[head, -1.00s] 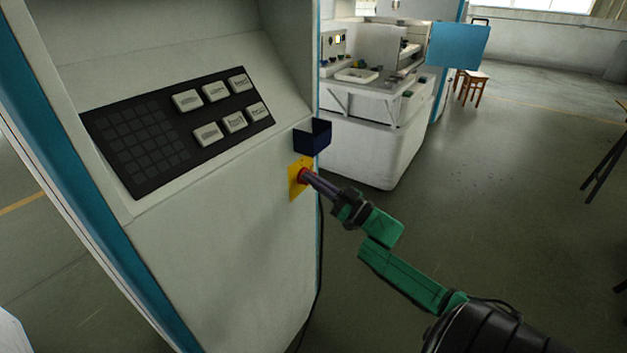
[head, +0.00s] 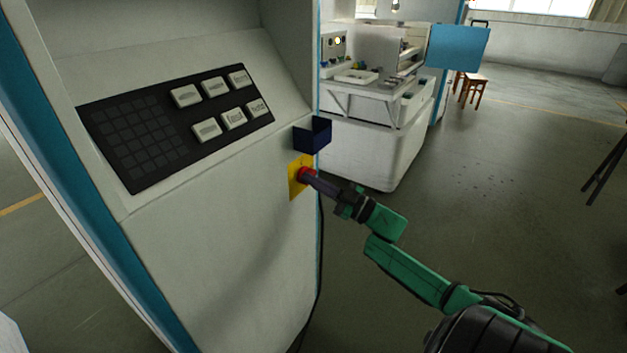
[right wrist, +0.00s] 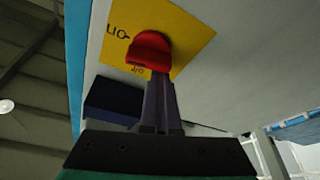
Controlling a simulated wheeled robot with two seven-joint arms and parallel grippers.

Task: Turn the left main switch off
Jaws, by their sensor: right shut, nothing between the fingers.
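The main switch is a red knob (head: 304,176) on a yellow plate (head: 296,188), set on the lower right front of the white machine cabinet. In the right wrist view the red knob (right wrist: 150,50) sits on the yellow plate (right wrist: 190,38), with dark markings beside and below it. My right gripper (head: 314,181) is shut, with its fingertips at the knob and nothing between them. In the right wrist view the shut fingers (right wrist: 157,82) cover the lower part of the knob. Whether they touch it is hard to tell. My left gripper is not in view.
A dark blue open box (head: 312,136) is fixed to the cabinet just above the switch. A black panel with pale buttons (head: 221,101) lies to the upper left. Another white machine (head: 365,145) stands behind.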

